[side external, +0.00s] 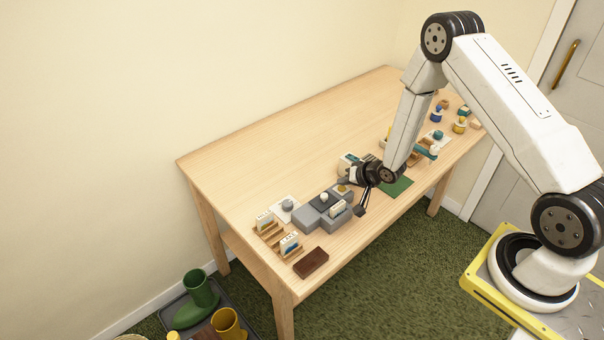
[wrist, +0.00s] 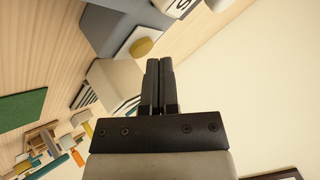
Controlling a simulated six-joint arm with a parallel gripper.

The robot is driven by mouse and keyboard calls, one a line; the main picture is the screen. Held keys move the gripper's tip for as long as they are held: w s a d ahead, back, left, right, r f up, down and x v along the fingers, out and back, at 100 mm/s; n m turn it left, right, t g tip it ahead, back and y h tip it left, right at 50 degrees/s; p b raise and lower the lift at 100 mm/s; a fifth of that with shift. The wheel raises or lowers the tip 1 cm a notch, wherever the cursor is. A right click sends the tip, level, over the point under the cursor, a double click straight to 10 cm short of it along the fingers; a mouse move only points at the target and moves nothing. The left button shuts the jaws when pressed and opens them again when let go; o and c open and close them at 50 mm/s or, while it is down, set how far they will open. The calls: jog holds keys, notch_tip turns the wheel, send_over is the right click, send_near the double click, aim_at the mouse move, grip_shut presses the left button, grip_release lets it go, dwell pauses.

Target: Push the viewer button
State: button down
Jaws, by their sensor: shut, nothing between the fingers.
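The grey viewer (side external: 312,216) sits on the near part of the wooden table, with a white card (side external: 338,208) at its front. A round yellow button (wrist: 142,47) on a pale plate shows in the wrist view, beside the viewer's grey body (wrist: 125,22). In the side view a small yellow spot (side external: 343,188) shows at the viewer's right end. My gripper (side external: 360,210) is at the viewer's right end in the side view. In the wrist view my gripper (wrist: 160,63) is shut and empty, its tips just below and right of the button. I cannot tell whether they touch anything.
Card racks (side external: 268,228), a white pad (side external: 285,208) and a brown block (side external: 311,262) lie left of and in front of the viewer. A green mat (side external: 398,187) and several small items lie to the right. The table's back left is clear.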

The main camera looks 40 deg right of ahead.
aim_at(344, 189)
jog(key=shift+r, duration=0.1)
jog(key=shift+r, duration=2.9)
